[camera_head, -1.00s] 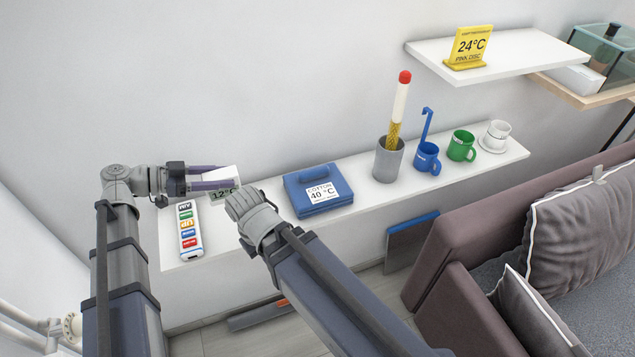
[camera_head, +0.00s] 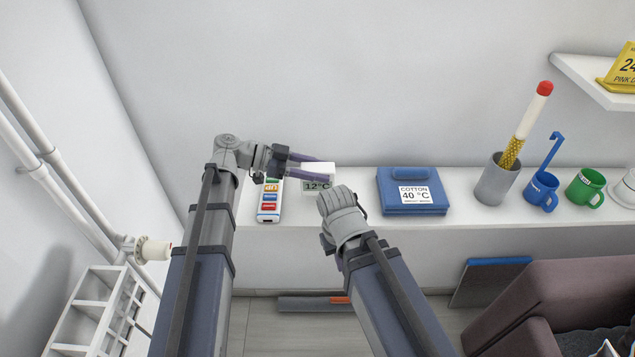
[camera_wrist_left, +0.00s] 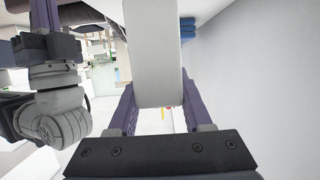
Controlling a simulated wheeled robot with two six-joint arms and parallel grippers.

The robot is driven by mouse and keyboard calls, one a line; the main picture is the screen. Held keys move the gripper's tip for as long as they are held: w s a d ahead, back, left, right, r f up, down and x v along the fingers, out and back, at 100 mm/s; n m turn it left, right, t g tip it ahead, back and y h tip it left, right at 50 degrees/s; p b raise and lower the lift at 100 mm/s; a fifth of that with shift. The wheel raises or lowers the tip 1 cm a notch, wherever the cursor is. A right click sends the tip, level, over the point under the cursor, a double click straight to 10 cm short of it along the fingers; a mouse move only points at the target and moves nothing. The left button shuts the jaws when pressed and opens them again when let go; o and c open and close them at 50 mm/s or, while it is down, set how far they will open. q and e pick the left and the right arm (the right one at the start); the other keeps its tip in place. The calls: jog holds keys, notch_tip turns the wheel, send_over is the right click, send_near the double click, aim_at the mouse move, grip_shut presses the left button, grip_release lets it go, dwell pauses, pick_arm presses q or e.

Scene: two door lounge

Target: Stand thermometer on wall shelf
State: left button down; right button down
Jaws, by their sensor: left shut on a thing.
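The thermometer (camera_head: 318,170) is a small white box with a grey display strip reading 12°C. My left gripper (camera_head: 312,167) is shut on it and holds it above the left part of the long low ledge. In the left wrist view the thermometer (camera_wrist_left: 155,55) is a plain white block between the fingers. The white wall shelf (camera_head: 578,75) is cut off at the upper right edge, with a yellow 24°C sign (camera_head: 621,72) on it. My right arm's grey wrist is just right of and below the thermometer; its fingers are hidden.
The long white ledge (camera_head: 465,180) holds a remote (camera_head: 269,203), a blue 40°C case (camera_head: 411,192), a grey cup (camera_head: 495,183) with a red-tipped stick, a blue mug (camera_head: 541,190) and a green mug (camera_head: 585,188). A sofa (camera_head: 540,305) stands lower right. Pipes and a white rack are left.

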pick_arm(q)
jog(key=shift+f+b, duration=1.15)
jog(key=shift+f, duration=0.4)
jog(key=shift+f, duration=0.25)
jog(key=shift+c, duration=1.6)
grip_release()
jog(key=shift+r, duration=0.1)
jog(key=shift+r, duration=0.25)
jog(key=p+v, duration=0.3)
jog(key=v, duration=0.9)
